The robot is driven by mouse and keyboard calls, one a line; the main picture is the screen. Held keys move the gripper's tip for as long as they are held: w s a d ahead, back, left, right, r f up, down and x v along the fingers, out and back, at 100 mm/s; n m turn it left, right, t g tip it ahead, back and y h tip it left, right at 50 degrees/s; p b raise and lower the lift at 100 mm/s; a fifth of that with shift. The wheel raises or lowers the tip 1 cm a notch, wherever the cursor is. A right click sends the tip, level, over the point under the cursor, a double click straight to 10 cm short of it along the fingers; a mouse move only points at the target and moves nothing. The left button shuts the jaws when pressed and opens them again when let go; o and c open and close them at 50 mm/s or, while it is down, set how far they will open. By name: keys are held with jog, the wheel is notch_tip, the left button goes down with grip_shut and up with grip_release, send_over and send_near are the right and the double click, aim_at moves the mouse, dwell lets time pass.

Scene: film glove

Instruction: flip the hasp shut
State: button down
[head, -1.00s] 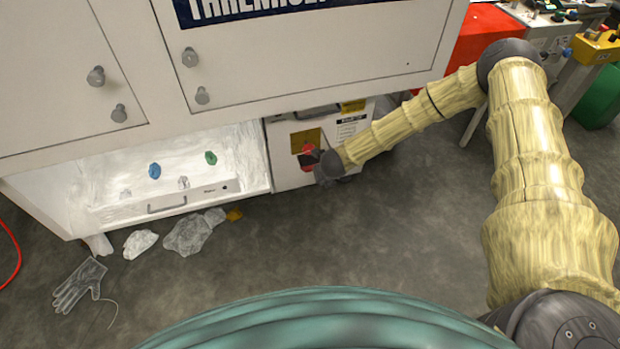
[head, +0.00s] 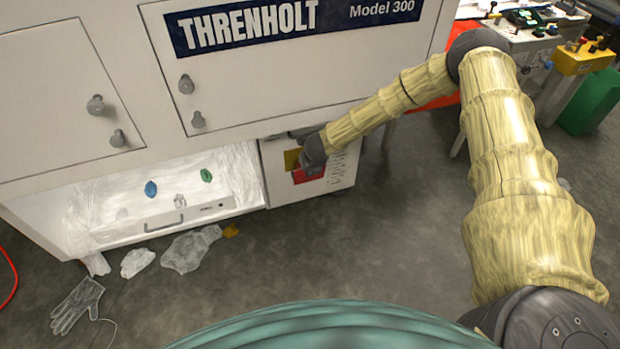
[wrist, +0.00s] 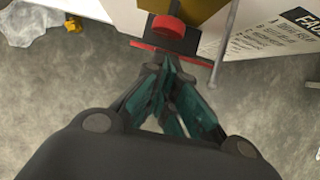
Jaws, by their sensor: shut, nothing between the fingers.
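The red hasp (head: 308,176) is on the white front panel at the right of the low open bay, beside a yellow plate (head: 292,160). In the wrist view it shows as a red round piece (wrist: 165,26) with a red bar (wrist: 185,56) below it in the picture. My gripper (head: 311,158) is at the panel, overlapping the yellow plate and the top of the red part. In the wrist view its teal-padded fingers (wrist: 163,72) are shut and empty, with the tips close to the red bar. I cannot tell whether they touch it.
The white Threnholt cabinet (head: 300,75) stands above the panel. A thin grey rod (wrist: 224,45) is right of the hasp in the wrist view. Crumpled clear film (head: 190,248) and a glove (head: 78,306) lie on the floor at left. The floor before the panel is clear.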

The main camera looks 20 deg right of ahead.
jog(key=shift+w+d+r, duration=0.1)
jog(key=shift+w+r, duration=0.15)
jog(key=shift+w, duration=0.8)
jog(key=shift+w+r, duration=0.25)
jog(key=shift+w, duration=0.75)
jog(key=shift+s+r, duration=0.15)
jog(key=shift+r, duration=0.15)
jog(key=shift+s+r, duration=0.2)
jog(key=shift+s, duration=0.15)
jog(key=s, duration=1.1)
jog(key=shift+s+a, duration=0.25)
jog(key=shift+a, duration=0.05)
